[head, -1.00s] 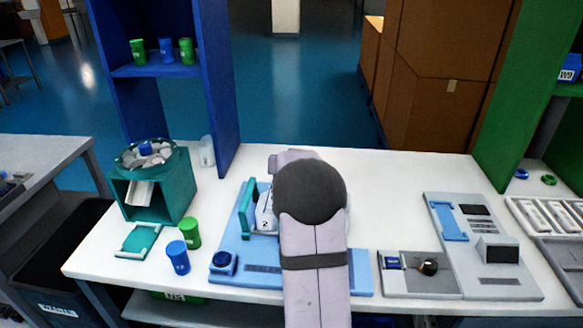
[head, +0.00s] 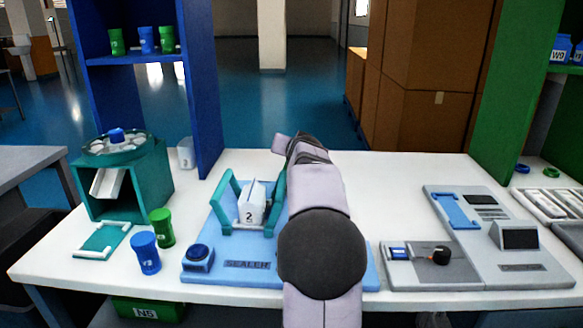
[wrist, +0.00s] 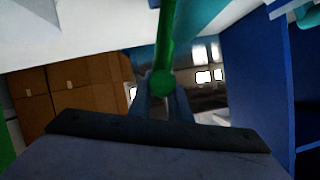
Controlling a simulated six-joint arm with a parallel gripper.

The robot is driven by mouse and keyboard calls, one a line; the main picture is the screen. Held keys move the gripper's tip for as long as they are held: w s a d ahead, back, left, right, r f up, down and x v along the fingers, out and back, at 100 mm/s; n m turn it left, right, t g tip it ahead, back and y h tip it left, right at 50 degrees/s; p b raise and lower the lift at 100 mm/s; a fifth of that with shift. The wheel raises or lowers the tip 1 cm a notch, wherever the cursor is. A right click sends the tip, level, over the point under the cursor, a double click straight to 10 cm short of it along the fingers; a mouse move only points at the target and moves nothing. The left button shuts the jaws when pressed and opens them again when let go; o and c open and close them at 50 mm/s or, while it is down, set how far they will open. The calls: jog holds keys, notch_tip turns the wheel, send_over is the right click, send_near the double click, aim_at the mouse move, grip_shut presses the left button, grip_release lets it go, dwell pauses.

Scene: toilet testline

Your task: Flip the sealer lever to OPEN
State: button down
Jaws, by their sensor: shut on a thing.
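The sealer (head: 250,266) is a light blue base with a teal lever frame (head: 229,190), whose arms stand up at the left and right. A white container marked 2 (head: 252,205) stands between the arms. My gripper (wrist: 163,98) is shut on the lever's green bar (wrist: 168,35), whose rounded end lies between the fingers in the wrist view. In the head view my arm reaches over the right part of the sealer, and my fingertips are hidden there.
A blue button (head: 198,254) is at the sealer's front left. Blue (head: 145,253) and green (head: 162,228) canisters stand left of it, by a teal feeder (head: 125,178). A grey device (head: 495,225) is at the right. The table between is clear.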

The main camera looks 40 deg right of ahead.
jog(key=shift+m+t+y, duration=0.3)
jog(key=shift+m+t, duration=0.1)
jog(key=shift+m, duration=0.3)
jog(key=s+d+f+b, duration=0.1)
jog(key=b, duration=0.3)
jog(key=s+d+f+b, duration=0.1)
jog(key=b, duration=0.3)
jog(key=shift+s+d, duration=0.3)
jog(key=shift+d, duration=0.05)
jog(key=shift+f, duration=0.15)
jog(key=c, duration=1.6)
grip_release()
jog(key=shift+s, duration=0.1)
jog(key=shift+c, duration=0.2)
jog(key=shift+r, duration=0.2)
jog(key=v, duration=0.7)
jog(key=shift+b, duration=0.4)
